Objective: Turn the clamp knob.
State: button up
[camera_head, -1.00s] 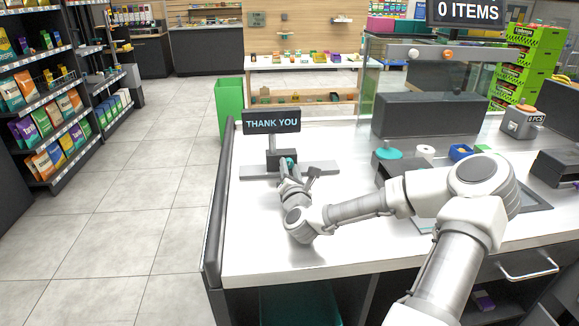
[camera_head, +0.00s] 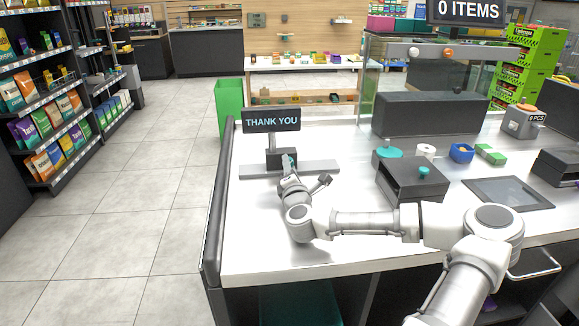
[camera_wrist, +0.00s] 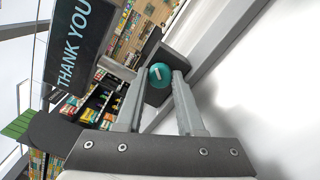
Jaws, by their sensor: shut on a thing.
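The clamp knob (camera_wrist: 160,75) is a round teal knob with a white mark. It sits on a dark block (camera_head: 274,158) below the black "THANK YOU" sign (camera_head: 271,120). The sign also shows at the upper left in the wrist view (camera_wrist: 75,50). My gripper (camera_wrist: 160,88) is shut on the knob, with one grey finger on each side of it. In the head view my gripper (camera_head: 288,166) reaches the block from the front and hides most of the knob.
A grey base strip (camera_head: 318,168) lies under the block on the white counter. To the right stand a dark box with a teal knob (camera_head: 415,180), a flat tablet (camera_head: 508,193) and a long dark box (camera_head: 425,113). The counter's left edge has a dark raised panel (camera_head: 221,200).

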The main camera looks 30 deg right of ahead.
jog(key=o, duration=0.7)
jog(key=shift+c, duration=0.2)
jog(key=shift+v, duration=2.5)
